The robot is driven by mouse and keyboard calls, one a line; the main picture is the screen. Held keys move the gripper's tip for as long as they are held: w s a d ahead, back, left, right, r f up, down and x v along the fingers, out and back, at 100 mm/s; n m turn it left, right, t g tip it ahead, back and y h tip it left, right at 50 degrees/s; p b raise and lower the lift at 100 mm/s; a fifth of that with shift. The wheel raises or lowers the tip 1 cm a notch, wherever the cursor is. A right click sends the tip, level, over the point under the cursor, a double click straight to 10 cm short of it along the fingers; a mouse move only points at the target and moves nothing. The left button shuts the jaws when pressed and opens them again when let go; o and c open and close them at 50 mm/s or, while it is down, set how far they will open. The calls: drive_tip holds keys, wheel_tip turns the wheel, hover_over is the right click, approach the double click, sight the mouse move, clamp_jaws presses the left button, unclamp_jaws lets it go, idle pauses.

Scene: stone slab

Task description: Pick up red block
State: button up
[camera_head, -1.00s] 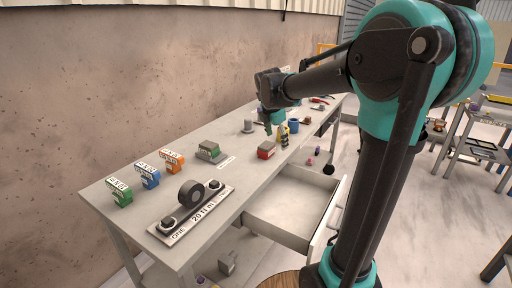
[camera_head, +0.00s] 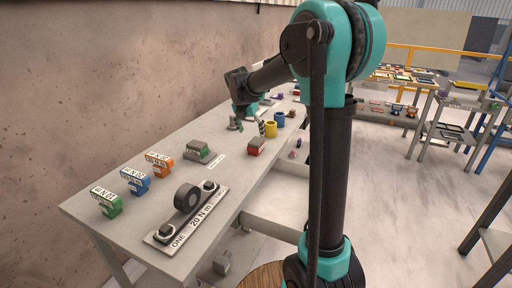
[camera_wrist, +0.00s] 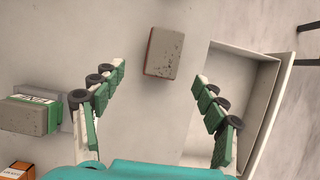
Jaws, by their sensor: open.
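The red block (camera_head: 256,146) sits on the grey workbench near its front edge, with a worn greyish top and red sides. In the wrist view the block (camera_wrist: 164,53) lies just beyond the fingertips, roughly centred between them, and nothing touches it. My gripper (camera_wrist: 160,74) is open and empty, its green-padded fingers spread wide on either side. In the head view my gripper (camera_head: 240,122) hangs over the bench, behind and left of the block; its fingers are small there.
A green-and-grey block (camera_head: 199,151) stands left of the red one. A yellow mug (camera_head: 271,129) and blue mug (camera_head: 280,119) stand beyond it. An open drawer (camera_wrist: 223,90) lies to the right in the wrist view. A torque plate (camera_head: 186,213) fills the near bench.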

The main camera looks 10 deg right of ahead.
sight(256, 141)
drive_tip(key=x, duration=0.4)
drive_tip(key=shift+f, duration=0.1)
drive_tip(key=shift+d+x, duration=0.2)
drive_tip(key=shift+x, duration=1.1)
drive_tip(key=shift+d+x, duration=0.2)
drive_tip(key=shift+x, duration=1.1)
drive_tip(key=shift+w, duration=0.15)
drive_tip(key=shift+c, duration=0.3)
drive_tip(key=c, duration=1.4)
